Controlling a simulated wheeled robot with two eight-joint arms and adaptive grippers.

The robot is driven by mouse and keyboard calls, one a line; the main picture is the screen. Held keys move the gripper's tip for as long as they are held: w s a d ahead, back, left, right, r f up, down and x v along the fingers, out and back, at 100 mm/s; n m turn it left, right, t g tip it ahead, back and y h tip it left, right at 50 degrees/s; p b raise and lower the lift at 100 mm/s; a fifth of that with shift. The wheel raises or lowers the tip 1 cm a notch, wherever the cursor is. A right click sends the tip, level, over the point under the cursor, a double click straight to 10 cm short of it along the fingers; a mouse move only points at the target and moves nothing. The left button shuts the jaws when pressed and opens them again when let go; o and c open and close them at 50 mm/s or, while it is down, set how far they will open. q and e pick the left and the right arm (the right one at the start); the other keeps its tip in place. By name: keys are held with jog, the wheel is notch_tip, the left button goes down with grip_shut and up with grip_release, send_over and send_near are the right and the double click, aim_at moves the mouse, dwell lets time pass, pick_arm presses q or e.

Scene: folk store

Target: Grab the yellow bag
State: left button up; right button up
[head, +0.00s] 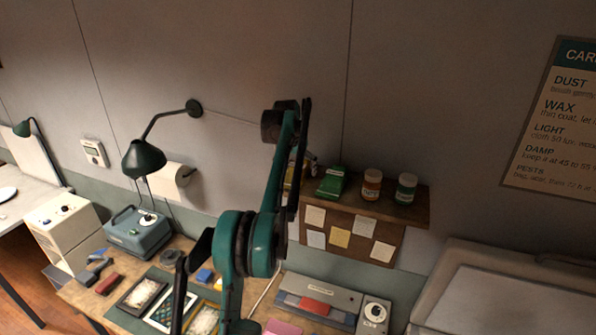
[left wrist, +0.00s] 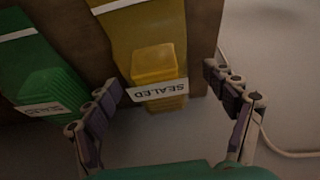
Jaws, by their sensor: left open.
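The yellow bag (left wrist: 155,62) fills the upper middle of the left wrist view, with a white "SEALED" label across it. My left gripper (left wrist: 160,80) is open, with one finger on each side of the bag's labelled end. The fingers look apart from the bag, and nothing is held. In the head view my raised green arm hides most of the bag's place at the shelf's left end. My right gripper is not in view.
A green bag (left wrist: 50,75) lies left of the yellow one; it also shows on the wall shelf (head: 415,212) in the head view (head: 332,182). Two jars (head: 371,184) (head: 406,188) stand to its right.

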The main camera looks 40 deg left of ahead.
pick_arm(q)
jog(key=shift+f, duration=0.2)
dwell(0.3)
jog(key=c, duration=1.3)
jog(key=shift+r, duration=0.1)
